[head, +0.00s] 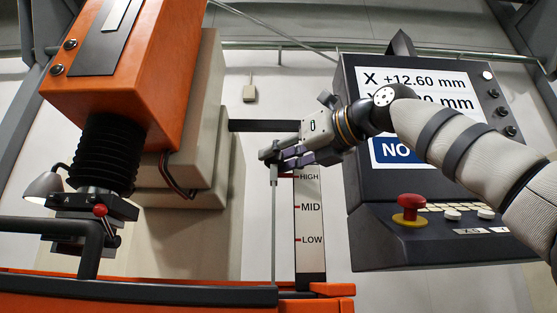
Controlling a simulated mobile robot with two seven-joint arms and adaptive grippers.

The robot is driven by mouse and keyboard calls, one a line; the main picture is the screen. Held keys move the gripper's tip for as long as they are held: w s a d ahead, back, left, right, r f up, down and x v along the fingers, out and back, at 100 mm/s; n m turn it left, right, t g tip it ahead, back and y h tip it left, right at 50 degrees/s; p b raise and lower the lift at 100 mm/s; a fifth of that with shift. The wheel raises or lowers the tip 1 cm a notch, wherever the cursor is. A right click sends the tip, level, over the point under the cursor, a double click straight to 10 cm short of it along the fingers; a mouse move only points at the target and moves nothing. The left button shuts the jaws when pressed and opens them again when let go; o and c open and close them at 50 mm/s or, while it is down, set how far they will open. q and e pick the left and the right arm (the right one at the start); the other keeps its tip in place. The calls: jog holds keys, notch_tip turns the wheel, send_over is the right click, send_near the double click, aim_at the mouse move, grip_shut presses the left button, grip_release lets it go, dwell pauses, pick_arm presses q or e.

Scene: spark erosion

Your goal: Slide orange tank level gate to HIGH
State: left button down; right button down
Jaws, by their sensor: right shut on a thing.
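The level scale (309,225) is a white upright strip with red marks for HIGH, MID and LOW. It stands behind the orange tank rim (150,285), which runs along the bottom. A thin grey upright rod (274,225) rises just left of the scale. My right gripper (272,157) is shut at the top of this rod, slightly above the HIGH mark. It holds the level gate's grip, which is mostly hidden by the fingers. My left gripper is not in view.
The orange machine head (125,65) with black bellows (105,155) hangs at the left, beside a lamp (43,188). The control console (405,235) with a red emergency button (410,205) stands right, behind my right arm. A dark rail end (262,126) sits behind the gripper.

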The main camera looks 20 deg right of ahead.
jog(key=c, duration=1.5)
grip_release()
jog(key=shift+o, duration=0.2)
jog(key=v, duration=1.2)
